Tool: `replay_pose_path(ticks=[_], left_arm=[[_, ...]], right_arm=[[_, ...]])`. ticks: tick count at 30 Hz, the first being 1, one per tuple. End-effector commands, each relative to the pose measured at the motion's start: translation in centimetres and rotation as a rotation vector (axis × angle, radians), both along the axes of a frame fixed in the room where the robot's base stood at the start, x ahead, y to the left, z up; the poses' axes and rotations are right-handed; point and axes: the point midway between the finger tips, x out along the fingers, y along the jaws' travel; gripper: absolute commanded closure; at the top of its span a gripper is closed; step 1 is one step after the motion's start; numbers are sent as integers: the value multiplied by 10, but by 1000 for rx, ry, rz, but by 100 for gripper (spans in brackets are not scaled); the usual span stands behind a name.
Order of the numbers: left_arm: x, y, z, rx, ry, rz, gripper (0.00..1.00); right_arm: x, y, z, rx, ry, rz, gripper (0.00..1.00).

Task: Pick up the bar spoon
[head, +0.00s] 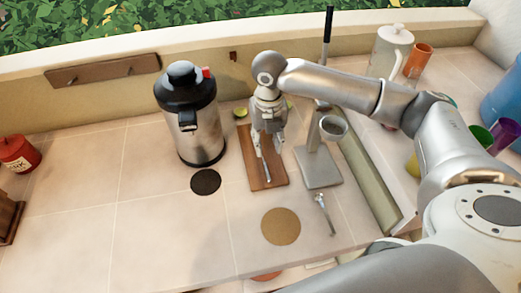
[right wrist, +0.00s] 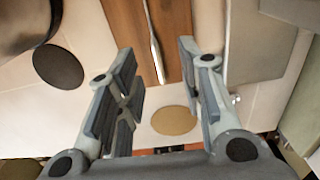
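A slim silver utensil (head: 266,172) lies lengthwise on the brown wooden board (head: 249,150). In the right wrist view the utensil (right wrist: 155,45) runs down the board (right wrist: 172,35), between my finger lines. A second small silver utensil with a wider far end (head: 322,208) lies on the tiles right of the board. I cannot tell for sure which is the bar spoon. My right gripper (head: 269,152) is over the board, fingers down, and hides part of it. In the right wrist view the right gripper (right wrist: 154,75) is open and empty. My left gripper is not in view.
A steel airpot (head: 198,135) stands left of the board, with a dark round mat (head: 205,182) before it. A grey stand (head: 319,168) is close on the right. A tan disc (head: 281,226) lies in front.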

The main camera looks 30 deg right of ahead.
Motion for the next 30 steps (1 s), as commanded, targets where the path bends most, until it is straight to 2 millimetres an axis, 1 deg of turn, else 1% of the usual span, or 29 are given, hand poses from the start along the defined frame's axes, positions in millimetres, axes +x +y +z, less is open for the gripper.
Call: replay_pose_path(ticks=[3, 8, 13, 15, 18, 21, 26, 30], left_arm=[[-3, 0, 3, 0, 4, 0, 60], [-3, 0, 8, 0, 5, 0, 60], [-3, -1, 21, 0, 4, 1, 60], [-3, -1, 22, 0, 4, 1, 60], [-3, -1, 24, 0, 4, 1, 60], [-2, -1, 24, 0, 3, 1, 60], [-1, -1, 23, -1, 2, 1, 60], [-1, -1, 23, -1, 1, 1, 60]], right_arm=[[0, 0, -14, 0, 1, -1, 65], [2, 2, -24, 0, 0, 0, 65], [9, 6, -46, 0, 2, -2, 65], [8, 5, -58, 0, 2, -1, 65], [9, 5, -67, 0, -1, -1, 65], [9, 5, -71, 0, -3, -1, 65], [9, 5, -71, 0, -3, 0, 65], [9, 5, -71, 0, -3, -1, 82]])
